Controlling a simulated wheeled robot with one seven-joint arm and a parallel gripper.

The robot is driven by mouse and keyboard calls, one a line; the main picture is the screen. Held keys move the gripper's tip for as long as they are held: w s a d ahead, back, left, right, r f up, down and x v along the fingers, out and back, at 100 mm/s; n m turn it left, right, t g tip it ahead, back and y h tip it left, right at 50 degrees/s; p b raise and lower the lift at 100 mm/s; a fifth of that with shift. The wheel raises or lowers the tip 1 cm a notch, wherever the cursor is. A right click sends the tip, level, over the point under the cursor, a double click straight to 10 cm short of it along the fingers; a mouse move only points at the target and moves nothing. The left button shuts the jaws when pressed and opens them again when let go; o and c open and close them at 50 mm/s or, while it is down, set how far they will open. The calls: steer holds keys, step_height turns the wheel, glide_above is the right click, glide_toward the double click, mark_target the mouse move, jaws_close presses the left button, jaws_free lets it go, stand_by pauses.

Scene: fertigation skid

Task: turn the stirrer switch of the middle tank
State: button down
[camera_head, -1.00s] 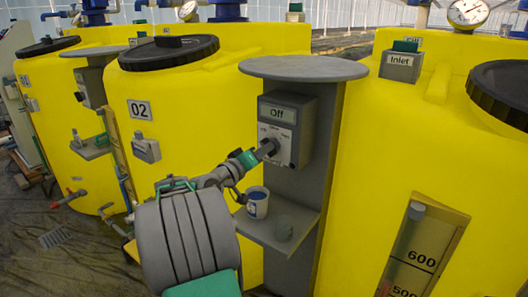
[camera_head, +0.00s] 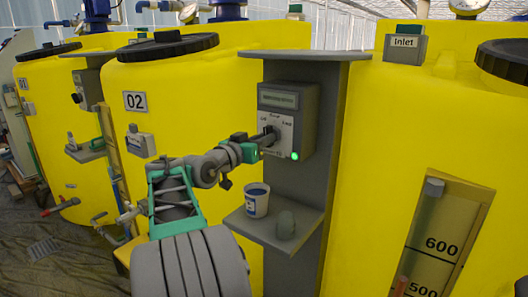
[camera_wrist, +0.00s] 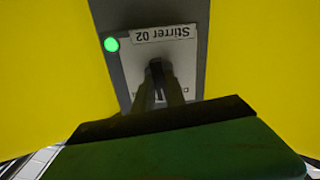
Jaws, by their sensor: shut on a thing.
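The stirrer switch box (camera_head: 301,104) is grey and mounted on a grey post in front of the yellow tank 02 (camera_head: 190,90). Its plate carries a dark knob (camera_head: 271,133), and a green lamp (camera_head: 295,156) is lit. The small display above the knob is too dim to read. In the wrist view the plate reads "Stirrer 02" upside down (camera_wrist: 162,34), with the green lamp (camera_wrist: 111,44) beside it. My gripper (camera_head: 260,143) is at the box, its fingers closed around the knob (camera_wrist: 157,68). The fingers partly hide the knob and its markings.
Tank 01 (camera_head: 50,110) stands left; another yellow tank with an Inlet box (camera_head: 404,49) stands right.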

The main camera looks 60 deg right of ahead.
steer(key=shift+f+m+b, duration=0.1)
steer(key=shift+m+b, duration=0.5)
steer(key=shift+b, duration=0.05)
steer(key=c, duration=1.4)
jaws_free()
steer(key=shift+o, duration=0.2)
steer(key=w+a, duration=0.1)
steer(key=a, duration=0.6)
steer(key=shift+a+p, duration=0.35)
steer(key=shift+a, duration=0.05)
steer(key=shift+w, duration=0.1)
